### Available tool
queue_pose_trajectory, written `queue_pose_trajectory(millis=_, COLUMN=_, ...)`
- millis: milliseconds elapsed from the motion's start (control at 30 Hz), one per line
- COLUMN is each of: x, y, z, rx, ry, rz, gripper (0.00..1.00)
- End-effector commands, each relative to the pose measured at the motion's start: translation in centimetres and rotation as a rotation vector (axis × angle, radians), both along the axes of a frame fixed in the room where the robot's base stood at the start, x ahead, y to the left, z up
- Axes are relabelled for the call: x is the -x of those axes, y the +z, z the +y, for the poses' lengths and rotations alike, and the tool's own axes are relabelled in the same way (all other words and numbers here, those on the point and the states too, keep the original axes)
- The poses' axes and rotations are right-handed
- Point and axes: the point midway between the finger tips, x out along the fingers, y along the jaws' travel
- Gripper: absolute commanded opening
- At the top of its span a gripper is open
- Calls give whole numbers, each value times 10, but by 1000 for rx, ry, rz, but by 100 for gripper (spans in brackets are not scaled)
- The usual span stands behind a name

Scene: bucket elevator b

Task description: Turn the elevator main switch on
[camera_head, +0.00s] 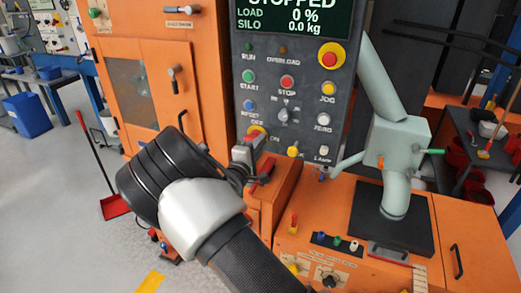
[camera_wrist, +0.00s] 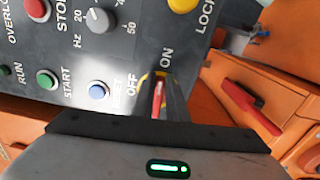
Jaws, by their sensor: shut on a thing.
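The main switch is a red handle on a yellow disc, at the lower left of the grey control panel. In the wrist view its red handle (camera_wrist: 157,98) shows edge-on at my dark fingers, between the OFF and ON labels. My gripper (camera_wrist: 168,98) is shut on the handle. Which label the handle points to is hard to tell.
The control panel (camera_head: 240,60) carries several buttons and knobs; its display reads STOPPED. A blue button (camera_wrist: 98,90) sits close to the switch. An orange cabinet side with a red handle (camera_wrist: 250,105) lies beside my gripper. A grey-green chute (camera_head: 395,140) stands at right.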

Motion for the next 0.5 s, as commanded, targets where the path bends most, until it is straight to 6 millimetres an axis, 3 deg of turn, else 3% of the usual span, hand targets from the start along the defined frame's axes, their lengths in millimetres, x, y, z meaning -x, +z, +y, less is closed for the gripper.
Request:
queue_pose_trajectory(millis=33, x=0, y=-7, z=6, rx=-24, ry=11, rz=-2, gripper=0)
queue_pose_trajectory(millis=500, x=0, y=-4, z=8, rx=-106, ry=16, rz=-34, gripper=0)
